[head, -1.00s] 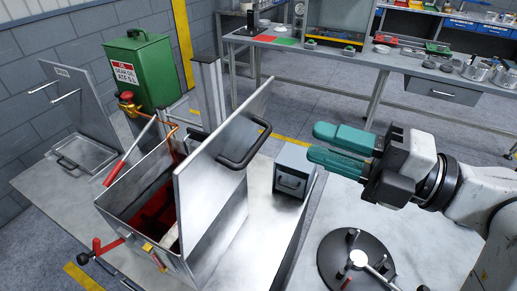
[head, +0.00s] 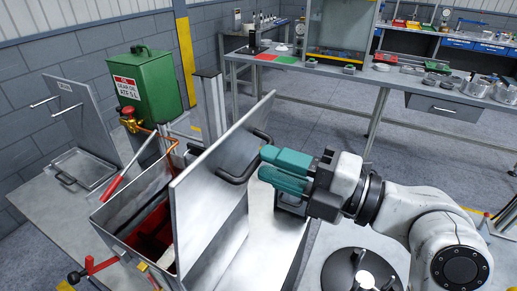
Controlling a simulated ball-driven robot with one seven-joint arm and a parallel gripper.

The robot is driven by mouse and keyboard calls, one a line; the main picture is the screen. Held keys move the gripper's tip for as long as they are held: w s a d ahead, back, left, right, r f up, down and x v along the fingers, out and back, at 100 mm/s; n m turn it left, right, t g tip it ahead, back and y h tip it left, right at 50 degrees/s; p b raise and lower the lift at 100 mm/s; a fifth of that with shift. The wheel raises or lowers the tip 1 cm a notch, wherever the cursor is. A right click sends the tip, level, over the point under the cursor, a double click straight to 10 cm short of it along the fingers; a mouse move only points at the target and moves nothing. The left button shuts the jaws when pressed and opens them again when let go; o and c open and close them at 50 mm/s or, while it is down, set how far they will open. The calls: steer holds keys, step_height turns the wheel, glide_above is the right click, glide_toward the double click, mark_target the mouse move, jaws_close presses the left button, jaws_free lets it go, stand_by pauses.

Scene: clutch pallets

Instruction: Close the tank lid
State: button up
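The steel tank (head: 188,258) stands on the metal bench, open at the top with a dark red inside. Its lid (head: 205,190) is a tilted grey plate standing up along the tank's right side. A dark bar handle (head: 236,178) is on the lid's right-hand face. My gripper (head: 263,164) has two teal fingers, pointing left with a small gap between them. The fingertips are at the handle and hide part of its bar. I cannot tell whether they touch it or have it between them.
A green gear oil can (head: 146,82) and a red-handled lever (head: 124,178) are behind and left of the tank. A small grey box (head: 291,203) is partly hidden below my gripper. A round dark fixture (head: 350,268) stands at the front right.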

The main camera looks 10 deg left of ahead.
mark_target(258, 161)
steer(key=shift+p+x, duration=0.45)
steer(key=shift+x, duration=1.15)
jaws_close()
